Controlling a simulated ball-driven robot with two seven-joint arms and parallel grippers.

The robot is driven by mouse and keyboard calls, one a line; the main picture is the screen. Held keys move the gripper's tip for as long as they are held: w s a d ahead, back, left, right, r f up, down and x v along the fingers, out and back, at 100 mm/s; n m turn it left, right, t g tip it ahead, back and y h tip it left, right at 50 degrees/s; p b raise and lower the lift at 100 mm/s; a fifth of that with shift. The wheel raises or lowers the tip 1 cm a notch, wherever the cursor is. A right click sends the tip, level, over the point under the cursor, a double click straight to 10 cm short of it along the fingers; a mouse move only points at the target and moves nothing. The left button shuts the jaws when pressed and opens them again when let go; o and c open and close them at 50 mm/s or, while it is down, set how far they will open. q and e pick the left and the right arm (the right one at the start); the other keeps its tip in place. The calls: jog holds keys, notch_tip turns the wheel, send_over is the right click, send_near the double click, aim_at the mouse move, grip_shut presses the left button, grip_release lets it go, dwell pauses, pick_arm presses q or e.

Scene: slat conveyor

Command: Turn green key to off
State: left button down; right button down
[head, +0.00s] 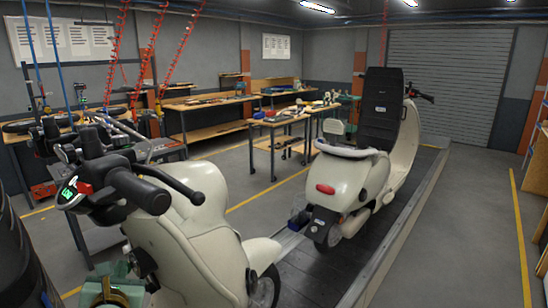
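A cream scooter (190,235) stands at the front left, with black handlebars (140,187) and a small display lit green (69,190). I cannot make out a green key on it; the key area is hidden or too small to tell. My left gripper (112,290) shows at the bottom left as pale green and brass-coloured parts, low beside the scooter's body. Its fingertips are not clear, so I cannot tell whether it is open, or whether it touches the scooter. I do not see my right gripper.
Workbenches (205,102) with tools line the back wall. Red coiled hoses (150,45) hang at the left. The floor right of the conveyor (460,240) is clear.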

pick_arm(q)
jog(key=shift+a+f, duration=0.1)
jog(key=shift+f, duration=0.6)
dwell(0.6)
jog(key=r+p+v, duration=0.1)
jog(key=p+v, duration=0.4)
jog(key=v, duration=0.3)
jog(key=shift+r, duration=0.2)
dwell(0.5)
